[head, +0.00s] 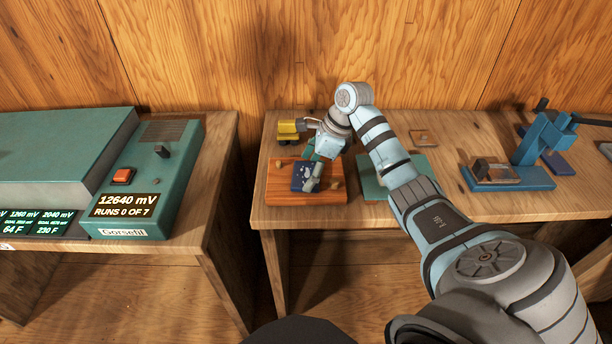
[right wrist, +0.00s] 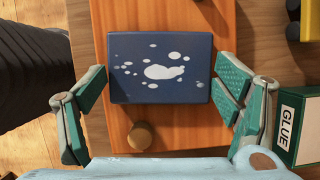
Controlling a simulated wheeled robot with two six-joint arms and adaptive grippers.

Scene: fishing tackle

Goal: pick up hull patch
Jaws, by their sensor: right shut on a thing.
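The hull patch looks to be the dark blue block with white blotches (head: 301,178), on the orange-brown wooden board (head: 279,191). In the right wrist view the blue block (right wrist: 160,82) lies between the two green finger pads. My right gripper (head: 313,176) is shut on it from both sides, with a pad at its left edge and a pad at its right edge. The board also shows in the right wrist view (right wrist: 190,136), with a round wooden knob (right wrist: 140,135) just below the block. The fingers partly cover the block in the head view. My left gripper is out of view.
A yellow item (head: 289,130) stands behind the board. A green GLUE box (right wrist: 297,127) is right of the gripper. A teal mat (head: 370,185) lies right of the board, and a blue clamp-like device (head: 535,140) further right. A gap separates the left table with its green console (head: 150,190).

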